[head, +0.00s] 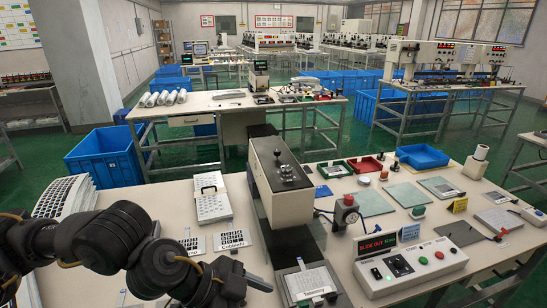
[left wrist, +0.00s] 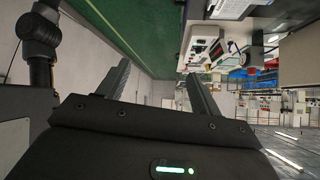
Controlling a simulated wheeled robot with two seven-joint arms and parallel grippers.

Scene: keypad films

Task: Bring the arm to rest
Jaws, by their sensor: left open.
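My left arm comes in from the lower left of the head view, dark and bent. Its gripper (head: 240,284) hangs over the front of the bench, left of the slide with the keypad film. In the left wrist view the two fingers of the left gripper (left wrist: 160,82) stand wide apart with nothing between them. A keypad film (head: 308,284) lies on the slide in front of the grey press (head: 283,180). Two more keypad sheets (head: 232,239) lie flat on the bench behind my gripper. My right gripper is in neither view.
The bench (head: 150,198) carries a white perforated case (head: 209,197) and a stack of white sheets (head: 66,197). A control box (head: 410,262) with a "SLIDE OUT" display (head: 376,243) stands right of the slide. Blue and red trays lie at the back right.

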